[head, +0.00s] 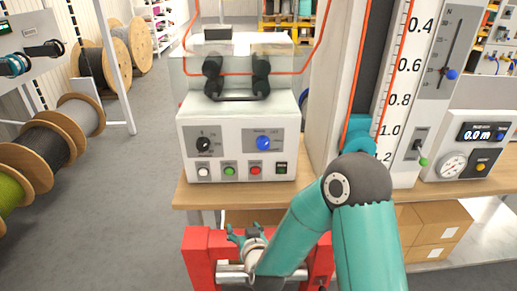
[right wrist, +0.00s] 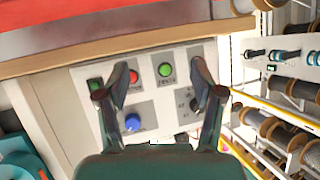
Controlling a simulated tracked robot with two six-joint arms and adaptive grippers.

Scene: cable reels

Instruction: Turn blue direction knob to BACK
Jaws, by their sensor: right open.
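The blue direction knob (head: 264,143) is on the right half of the white control box's front panel (head: 240,160) in the head view. Its labels are too small to read, and I cannot tell which position it points to. In the right wrist view, the panel appears upside down, with the blue knob (right wrist: 134,121) near the left finger's lower part. My right gripper (head: 243,232) is open and empty, below and in front of the box in the head view. In the right wrist view, its fingers (right wrist: 160,78) are spread before the panel. My left gripper is not in view.
A black knob (head: 203,145) is left of the blue one; green (head: 229,171) and red (head: 255,171) buttons sit below. A red frame (head: 200,250) stands under the table edge (head: 190,195). A tall scale column (head: 393,90) stands right. Cable reels (head: 60,140) are at left.

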